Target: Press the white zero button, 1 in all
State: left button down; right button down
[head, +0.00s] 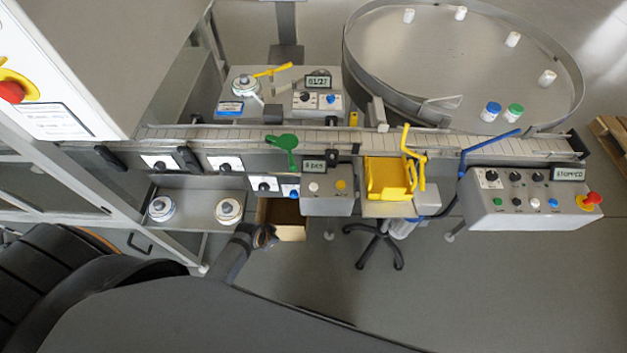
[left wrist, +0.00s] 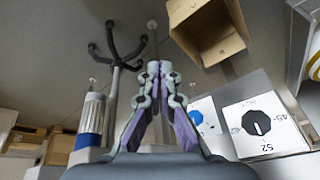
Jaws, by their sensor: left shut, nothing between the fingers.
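A white button (head: 314,186) sits beside a yellow button (head: 340,185) on the small grey box (head: 327,205) below the "pcs" display (head: 314,163) in the head view. I cannot read a zero label there. Another white button (head: 535,202) is on the right control panel. My left gripper (head: 270,236) is below and left of the small grey box, apart from it, near the open cardboard box. In the left wrist view its fingertips (left wrist: 160,70) are together and empty. No white button is clear in that view. My right gripper is not in view.
The cardboard box (head: 283,220) is beside my left gripper; it also shows in the wrist view (left wrist: 208,28). A black knob (left wrist: 256,122) and blue button (left wrist: 195,118) are at the right there. A yellow bin (head: 388,180) and green lever (head: 283,142) flank the small grey box.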

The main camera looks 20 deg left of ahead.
pick_arm(q)
jog(key=w+d+r+m+t+h+p, duration=0.1)
jog(key=w+d+r+m, duration=0.15)
jog(key=r, duration=0.45)
jog(key=w+d+r+m+p, duration=0.1)
jog(key=w+r, duration=0.2)
jog(key=r, duration=0.4)
jog(key=w+d+r+m+t+h+p, duration=0.1)
jog(key=w+d+r+m, duration=0.15)
jog(key=r, duration=0.55)
notch_tip(320, 180, up, 8)
jog(key=m+t+h, duration=0.1)
jog(key=m+h, duration=0.2)
jog(key=m, duration=0.3)
send_over(311, 187)
jog(key=shift+r, duration=0.15)
notch_tip(311, 187, down, 8)
jog(key=b, duration=0.6)
jog(key=shift+f+b, duration=0.45)
jog(key=shift+b, duration=0.1)
